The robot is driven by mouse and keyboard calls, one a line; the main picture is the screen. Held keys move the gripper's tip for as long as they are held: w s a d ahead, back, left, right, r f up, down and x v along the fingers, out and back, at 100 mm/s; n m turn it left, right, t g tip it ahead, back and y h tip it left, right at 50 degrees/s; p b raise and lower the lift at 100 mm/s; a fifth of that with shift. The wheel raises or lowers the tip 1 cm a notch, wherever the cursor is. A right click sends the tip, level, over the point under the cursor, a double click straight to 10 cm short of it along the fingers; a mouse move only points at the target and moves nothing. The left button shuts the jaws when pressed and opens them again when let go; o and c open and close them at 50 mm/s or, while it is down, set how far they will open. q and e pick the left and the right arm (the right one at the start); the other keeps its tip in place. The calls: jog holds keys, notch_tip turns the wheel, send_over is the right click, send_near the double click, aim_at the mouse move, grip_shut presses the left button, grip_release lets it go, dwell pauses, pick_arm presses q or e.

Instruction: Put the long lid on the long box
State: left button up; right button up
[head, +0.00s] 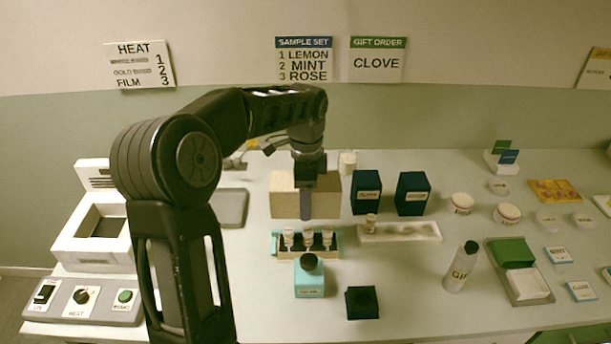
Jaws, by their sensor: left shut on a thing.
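My left gripper (305,205) is shut on the long lid (283,204), a tan block-shaped cover, with a dark finger down its front face. The lid is upright and looks level. It is in the air just behind and above the long box (276,246), as seen in the head view. The long box is a low teal tray on the table with a row of small white-capped bottles (308,238) in dark slots. The lid hides the table behind it. The exact gap between lid and box cannot be told. My right gripper is not in view.
A teal bottle (309,281) with a black cap stands close in front of the long box. A small dark box (362,302) lies to its right. A pale tray (418,233) and two dark boxes (367,191) stand to the right. A white heating machine (75,245) is at left.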

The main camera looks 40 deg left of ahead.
aim_at(308, 230)
pick_arm(q)
jog(key=shift+s+d+f, duration=0.75)
jog(key=shift+d+f, duration=0.1)
jog(key=shift+f, duration=0.2)
jog(key=shift+w+a, duration=0.15)
jog(key=shift+w, duration=0.1)
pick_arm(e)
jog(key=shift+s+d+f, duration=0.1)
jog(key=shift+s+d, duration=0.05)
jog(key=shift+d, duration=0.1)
pick_arm(q)
jog(key=shift+f+b, duration=2.8)
jog(key=shift+f, duration=1.55)
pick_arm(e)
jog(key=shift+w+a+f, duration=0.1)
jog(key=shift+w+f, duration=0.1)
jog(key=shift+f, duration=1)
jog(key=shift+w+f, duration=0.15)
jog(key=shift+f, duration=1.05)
pick_arm(q)
jog(key=shift+f, duration=0.5)
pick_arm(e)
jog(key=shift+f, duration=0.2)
